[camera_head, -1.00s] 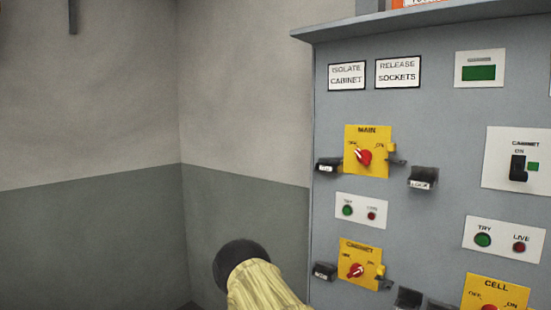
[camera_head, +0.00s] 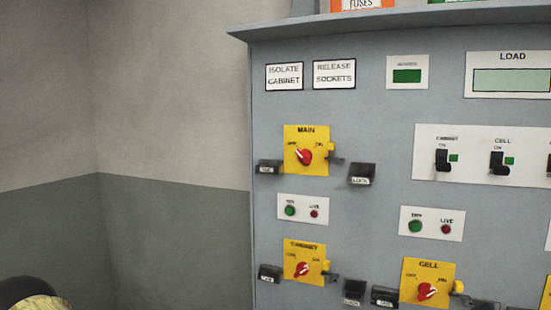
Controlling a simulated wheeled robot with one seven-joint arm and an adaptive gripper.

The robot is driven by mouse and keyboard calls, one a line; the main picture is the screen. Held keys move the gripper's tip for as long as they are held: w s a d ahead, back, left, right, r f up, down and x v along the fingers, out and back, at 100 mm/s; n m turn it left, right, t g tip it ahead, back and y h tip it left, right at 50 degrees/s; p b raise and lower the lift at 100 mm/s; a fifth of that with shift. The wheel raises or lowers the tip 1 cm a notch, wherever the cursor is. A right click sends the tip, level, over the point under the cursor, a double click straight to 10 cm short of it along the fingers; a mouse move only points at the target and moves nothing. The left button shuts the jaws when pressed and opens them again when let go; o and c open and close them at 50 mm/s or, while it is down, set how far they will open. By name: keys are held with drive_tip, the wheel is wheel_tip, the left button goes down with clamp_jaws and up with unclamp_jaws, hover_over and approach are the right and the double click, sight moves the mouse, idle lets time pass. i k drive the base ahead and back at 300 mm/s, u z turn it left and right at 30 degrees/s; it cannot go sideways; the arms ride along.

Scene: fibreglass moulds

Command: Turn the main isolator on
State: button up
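The main isolator (camera_head: 304,156) is a red rotary knob on a yellow plate (camera_head: 306,134) marked MAIN, on the upper left of the grey panel. Its white pointer tilts up and to the left, toward the OFF mark; the ON mark is at the right. A dark tab sits at each side of the plate, and a dark block labelled LOCK (camera_head: 361,174) is to the right. A dark, rounded part of my arm with a pale yellow cover shows at the bottom left corner, well apart from the isolator. My gripper is not in view.
Below are the yellow cabinet isolator (camera_head: 302,270) and cell isolator (camera_head: 427,291), with dark blocks sticking out beside them. Toggle switches (camera_head: 442,160) sit at the right. The panel top (camera_head: 390,20) overhangs. The space before the wall at left looks clear.

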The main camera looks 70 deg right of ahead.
sight(305, 156)
drive_tip(key=z, duration=0.05)
drive_tip(key=i, duration=2.1)
drive_tip(key=z, duration=2.15)
